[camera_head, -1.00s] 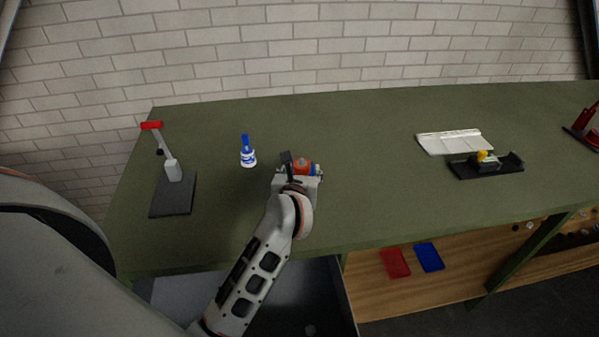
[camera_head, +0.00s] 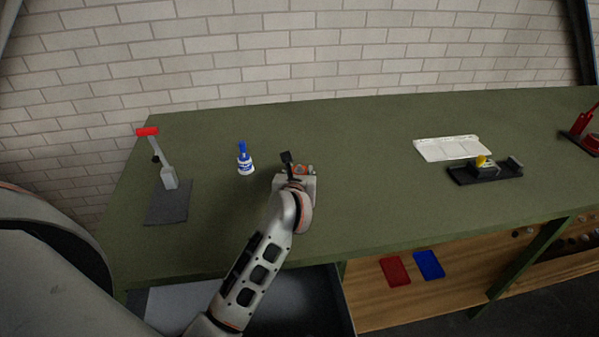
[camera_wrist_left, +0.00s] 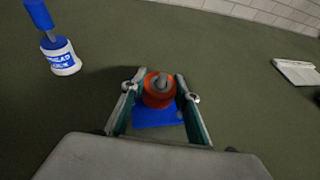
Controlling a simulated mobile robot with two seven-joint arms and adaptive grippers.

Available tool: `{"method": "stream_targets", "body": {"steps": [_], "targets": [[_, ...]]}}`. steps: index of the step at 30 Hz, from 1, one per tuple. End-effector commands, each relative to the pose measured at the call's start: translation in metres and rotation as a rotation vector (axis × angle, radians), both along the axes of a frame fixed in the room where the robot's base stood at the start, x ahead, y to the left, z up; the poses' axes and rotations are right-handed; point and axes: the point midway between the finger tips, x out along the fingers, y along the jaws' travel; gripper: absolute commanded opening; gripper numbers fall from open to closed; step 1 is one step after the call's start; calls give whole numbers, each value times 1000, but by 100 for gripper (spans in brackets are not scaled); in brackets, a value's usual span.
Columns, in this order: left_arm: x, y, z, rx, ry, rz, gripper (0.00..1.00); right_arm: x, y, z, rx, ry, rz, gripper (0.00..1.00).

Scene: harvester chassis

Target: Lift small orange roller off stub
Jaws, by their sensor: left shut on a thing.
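The small orange roller (camera_wrist_left: 155,97) shows in the left wrist view, between the two fingers of my left gripper (camera_wrist_left: 160,88). The gripper is shut on it from both sides. A grey stub end (camera_wrist_left: 163,80) shows in the roller's middle; I cannot tell how far the roller sits on it. A blue piece (camera_wrist_left: 157,118) lies below the roller. In the head view my left gripper (camera_head: 301,171) hides most of this, with only a bit of orange showing. My right gripper is not in view.
A white bottle with a blue cap (camera_head: 245,164) stands left of the gripper. A stand with a red top (camera_head: 168,180) is farther left. A white tray (camera_head: 452,148) and a black fixture (camera_head: 485,172) lie to the right. The green table (camera_head: 370,190) between is clear.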

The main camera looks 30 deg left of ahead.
Motion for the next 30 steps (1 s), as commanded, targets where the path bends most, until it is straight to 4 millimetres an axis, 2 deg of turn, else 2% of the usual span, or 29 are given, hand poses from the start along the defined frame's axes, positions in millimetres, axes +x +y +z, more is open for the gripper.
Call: {"method": "stream_targets", "body": {"steps": [16,30], "targets": [[0,0,23,1,0,0,8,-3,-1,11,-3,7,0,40],[0,0,44,0,-2,0,8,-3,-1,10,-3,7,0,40]]}}
